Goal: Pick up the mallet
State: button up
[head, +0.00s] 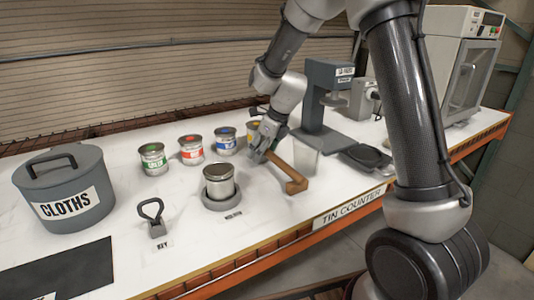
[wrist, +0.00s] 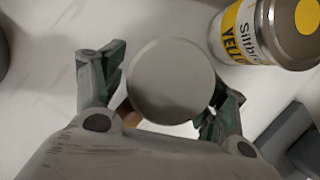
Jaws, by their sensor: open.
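The mallet (head: 291,181) is brown and wooden. In the head view it slants down to the right from my gripper (head: 262,156) to a short crosspiece on the white counter. Its upper end is hidden behind my gripper. In the wrist view my gripper (wrist: 160,88) is open, with a green-padded finger on each side of a round grey disc (wrist: 172,80). A bit of brown (wrist: 131,118) shows below the disc. I cannot tell whether the disc is part of the mallet, or whether the fingers touch it.
A yellow-labelled tin (wrist: 262,32) stands close by my gripper. Green, red and blue tins (head: 192,150) stand further left. An open-looking metal tin (head: 219,182) sits in a grey ring in front.

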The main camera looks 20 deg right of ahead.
jog(key=c, duration=1.2)
jog(key=shift+r, duration=0.1)
